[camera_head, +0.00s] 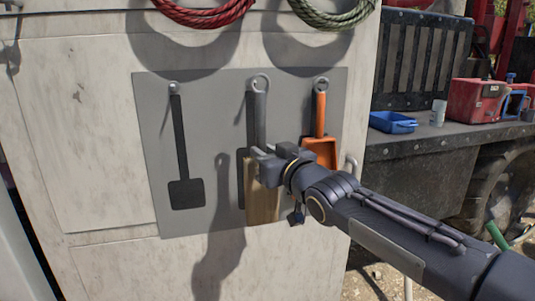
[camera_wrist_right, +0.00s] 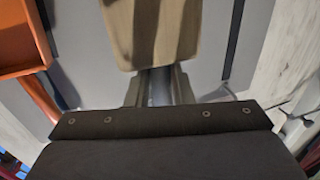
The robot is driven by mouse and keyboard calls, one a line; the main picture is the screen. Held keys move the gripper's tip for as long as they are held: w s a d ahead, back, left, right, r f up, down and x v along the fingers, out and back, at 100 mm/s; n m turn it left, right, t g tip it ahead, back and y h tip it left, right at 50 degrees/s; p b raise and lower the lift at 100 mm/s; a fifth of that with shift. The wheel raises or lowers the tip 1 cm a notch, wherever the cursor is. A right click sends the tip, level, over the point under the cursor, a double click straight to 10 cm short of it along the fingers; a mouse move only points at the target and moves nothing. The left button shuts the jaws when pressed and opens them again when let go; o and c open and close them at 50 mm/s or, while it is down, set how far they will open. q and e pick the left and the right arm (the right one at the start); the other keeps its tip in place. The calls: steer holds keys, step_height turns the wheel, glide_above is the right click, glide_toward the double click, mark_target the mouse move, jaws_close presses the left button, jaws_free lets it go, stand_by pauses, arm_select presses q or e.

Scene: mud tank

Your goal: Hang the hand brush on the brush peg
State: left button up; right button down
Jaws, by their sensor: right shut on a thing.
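The hand brush (camera_head: 262,195) has a dark grey handle with a ring at its top and a tan block below. It hangs upright in front of the grey tool panel (camera_head: 220,120). Its ring (camera_head: 260,82) overlaps the middle peg, the brush peg; I cannot tell whether the peg passes through it. A dark painted outline shows beside the brush. My right gripper (camera_head: 262,153) is shut on the lower handle, just above the block. In the right wrist view the tan block (camera_wrist_right: 150,30) is beyond the jaws (camera_wrist_right: 158,88). My left gripper is not in view.
An orange scoop (camera_head: 320,150) hangs on the right peg, close beside my gripper. The left peg (camera_head: 173,87) is bare above a black tool outline (camera_head: 183,150). Red (camera_head: 205,12) and green (camera_head: 330,14) coils hang above. A truck bed with a blue tray (camera_head: 392,122) stands right.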

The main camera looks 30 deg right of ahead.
steer(key=shift+w+d+f+p, duration=0.1)
steer(key=shift+w+d+p, duration=0.2)
steer(key=shift+w, duration=0.6)
steer(key=shift+w+d+f+p, duration=0.1)
steer(key=shift+w+d+p, duration=0.15)
steer(key=shift+w, duration=0.65)
steer(key=shift+w+d+p, duration=0.2)
steer(key=shift+w+p, duration=0.1)
steer(key=shift+w, duration=0.6)
steer(key=shift+w+d+f+b, duration=0.15)
steer(key=shift+w+f+b, duration=0.2)
steer(key=shift+w+f, duration=0.25)
steer(key=c, duration=1.2)
jaws_free()
steer(key=s, duration=0.8)
steer(key=s+a+f+g+y, duration=0.1)
steer(key=s+a+f+g, duration=0.3)
steer(key=s+f, duration=0.4)
steer(key=s+a+f+m+g+y, duration=0.1)
steer(key=s+a+f+g, duration=0.3)
steer(key=s+f, duration=0.4)
steer(key=s+a+f+g+y+p, duration=0.1)
steer(key=s+a+f+g, duration=0.3)
steer(key=s+f, duration=0.4)
steer(key=shift+s+a+f+g+y, duration=0.25)
steer(key=shift+s+a+g+y, duration=0.05)
steer(key=shift+s+a+y, duration=0.1)
